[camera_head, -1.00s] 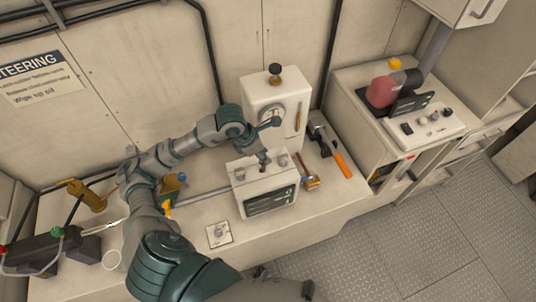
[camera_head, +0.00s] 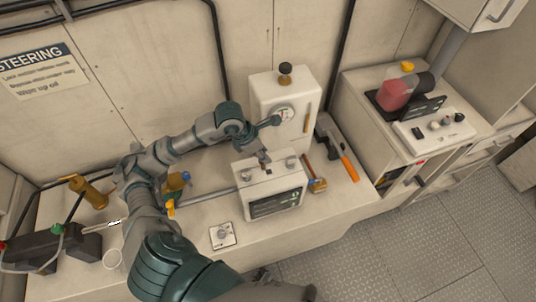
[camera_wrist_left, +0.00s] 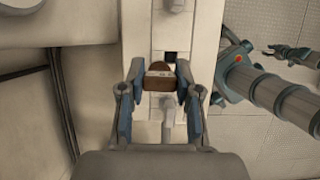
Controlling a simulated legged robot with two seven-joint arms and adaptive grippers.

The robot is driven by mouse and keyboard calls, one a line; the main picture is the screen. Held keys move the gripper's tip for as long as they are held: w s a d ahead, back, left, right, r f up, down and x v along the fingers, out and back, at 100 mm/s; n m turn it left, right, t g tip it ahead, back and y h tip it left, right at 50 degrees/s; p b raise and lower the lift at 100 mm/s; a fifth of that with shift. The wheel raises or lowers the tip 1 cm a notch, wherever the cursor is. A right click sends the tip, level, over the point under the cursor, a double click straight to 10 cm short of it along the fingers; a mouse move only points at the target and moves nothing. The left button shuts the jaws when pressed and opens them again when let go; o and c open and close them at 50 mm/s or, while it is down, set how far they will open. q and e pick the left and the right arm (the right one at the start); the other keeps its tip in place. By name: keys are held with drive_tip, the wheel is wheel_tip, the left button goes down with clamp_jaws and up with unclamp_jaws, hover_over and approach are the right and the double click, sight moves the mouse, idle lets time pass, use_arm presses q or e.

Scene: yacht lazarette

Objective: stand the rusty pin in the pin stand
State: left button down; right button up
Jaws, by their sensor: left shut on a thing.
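My left gripper (camera_head: 265,158) is above the top of a white box with a dark display (camera_head: 273,203). In the left wrist view the left gripper (camera_wrist_left: 160,88) is shut on a short brown, rusty-looking piece with a pale band, which I take for the rusty pin (camera_wrist_left: 160,82). Just beyond it is a dark square hole (camera_wrist_left: 171,57) in a pale surface. The pin's lower end is hidden, so I cannot tell whether it touches the box. A small square plate with a metal fitting (camera_head: 222,235) lies on the bench; I cannot tell whether it is the pin stand.
A brass piece (camera_head: 88,190) is at far left. My right gripper (camera_wrist_left: 290,53) shows small in the wrist view.

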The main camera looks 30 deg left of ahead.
sight(266, 171)
use_arm(q)
drive_tip(key=shift+s+a+f, duration=0.1)
drive_tip(key=shift+a+f, duration=0.05)
drive_tip(key=shift+a, duration=0.25)
drive_tip(key=shift+d, duration=0.9)
drive_tip(key=shift+d+p, duration=0.3)
drive_tip(key=shift+d, duration=0.8)
use_arm(e)
drive_tip(key=shift+d+r, duration=0.15)
drive_tip(key=shift+r, duration=0.15)
use_arm(q)
drive_tip(key=shift+d, duration=0.15)
